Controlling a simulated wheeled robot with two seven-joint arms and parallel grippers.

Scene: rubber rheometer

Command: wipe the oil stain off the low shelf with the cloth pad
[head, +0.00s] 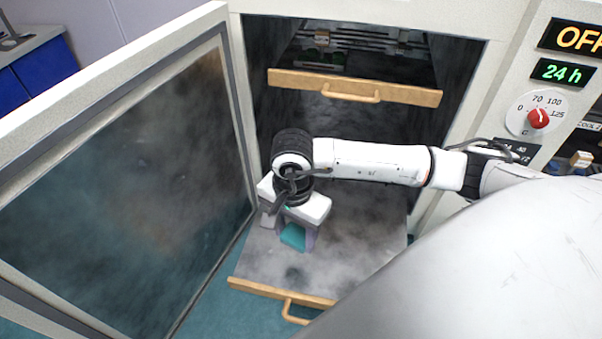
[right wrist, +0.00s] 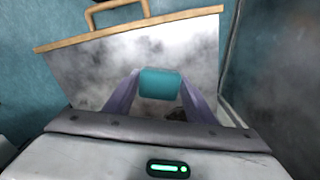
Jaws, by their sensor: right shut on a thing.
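The low shelf (head: 365,255) is a pulled-out metal sheet with a wooden front edge and cloudy grey marks. My right gripper (head: 297,240) is over its left half, pointing down, shut on the teal cloth pad (head: 293,236). The pad also shows between the fingers in the right wrist view (right wrist: 160,84). A dark spot (head: 293,272) lies on the shelf between the pad and the wooden edge. In the right wrist view a small brownish dark patch (right wrist: 177,114) shows by the fingers. I cannot tell which mark is the oil stain, or whether the pad touches the shelf. My left gripper is out of view.
The oven door (head: 120,200) stands open on the left, close to the shelf's side. An upper shelf with a wooden front (head: 355,87) is above and behind my right arm. The control panel with a red knob (head: 538,118) is at the right.

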